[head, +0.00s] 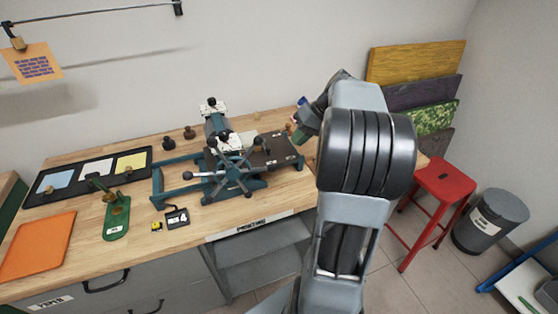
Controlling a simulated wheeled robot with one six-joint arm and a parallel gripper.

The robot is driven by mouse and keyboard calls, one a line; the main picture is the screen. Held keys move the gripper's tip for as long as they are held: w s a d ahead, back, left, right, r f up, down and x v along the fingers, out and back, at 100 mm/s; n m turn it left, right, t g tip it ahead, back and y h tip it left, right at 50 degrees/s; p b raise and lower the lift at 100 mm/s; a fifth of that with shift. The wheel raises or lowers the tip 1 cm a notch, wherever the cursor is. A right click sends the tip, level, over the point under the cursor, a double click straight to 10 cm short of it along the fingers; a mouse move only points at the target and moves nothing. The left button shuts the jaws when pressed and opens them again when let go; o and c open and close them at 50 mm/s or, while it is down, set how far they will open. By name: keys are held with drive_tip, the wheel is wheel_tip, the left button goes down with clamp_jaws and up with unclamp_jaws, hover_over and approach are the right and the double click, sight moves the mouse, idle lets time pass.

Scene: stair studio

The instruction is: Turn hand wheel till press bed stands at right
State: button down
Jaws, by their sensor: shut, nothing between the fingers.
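The press (205,190) stands on the wooden bench with a blue-green frame. The dark flat press bed (280,150) lies at the right end of the frame. The left rails are bare. My gripper (297,136) shows small at the end of my wrist, close to the right end of the press. It looks shut and empty, apart from the hand wheel. My arm covers the bench's right part and some of the gripper.
A red stool (445,180) and a grey bin (490,220) stand right.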

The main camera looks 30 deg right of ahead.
drive_tip(key=p+x, duration=0.1)
drive_tip(key=x, duration=0.9)
drive_tip(key=shift+f, duration=0.2)
drive_tip(key=shift+a+f, duration=0.1)
drive_tip(key=shift+a, duration=0.05)
